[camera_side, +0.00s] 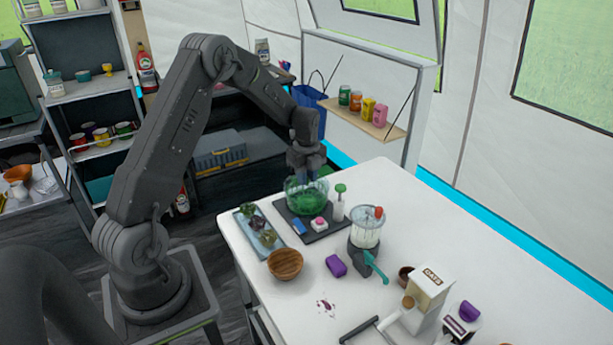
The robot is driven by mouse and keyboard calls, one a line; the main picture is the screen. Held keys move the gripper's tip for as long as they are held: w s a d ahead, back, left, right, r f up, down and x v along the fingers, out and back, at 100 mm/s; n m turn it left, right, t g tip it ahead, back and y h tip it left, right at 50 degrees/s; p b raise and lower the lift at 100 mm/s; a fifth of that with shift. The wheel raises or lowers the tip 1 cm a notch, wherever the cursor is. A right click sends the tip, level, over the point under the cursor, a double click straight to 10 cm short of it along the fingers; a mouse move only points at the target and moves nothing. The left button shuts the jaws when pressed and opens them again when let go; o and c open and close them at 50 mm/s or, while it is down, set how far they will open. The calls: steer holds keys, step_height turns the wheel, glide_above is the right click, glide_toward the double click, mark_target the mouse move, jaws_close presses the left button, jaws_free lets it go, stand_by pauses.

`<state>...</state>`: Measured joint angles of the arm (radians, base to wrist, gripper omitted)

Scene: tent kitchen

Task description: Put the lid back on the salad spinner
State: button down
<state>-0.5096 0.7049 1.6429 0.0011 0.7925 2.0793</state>
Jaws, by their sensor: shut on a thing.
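The salad spinner (307,197) is a clear, green-tinted bowl with green contents. It stands on a dark mat (334,229) near the far left part of the white table. My gripper (307,174) points down directly over the spinner, with its fingers close together at the top middle of it. It is shut on what appears to be the lid (306,182), at the level of the bowl's top. The fingertips and the grip are small and partly hidden. I cannot tell whether the lid touches the rim or sits level.
On the mat are a white bottle with a green top (339,205), a pink-and-white item (319,223) and a blue item (299,227). A blue tray (265,240), wooden bowl (285,264) and clear jar with a teal crank (366,231) stand nearby.

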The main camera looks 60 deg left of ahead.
steer(key=shift+c, duration=2.2)
jaws_free()
steer(key=shift+r, duration=0.1)
steer(key=shift+r, duration=3.45)
jaws_close()
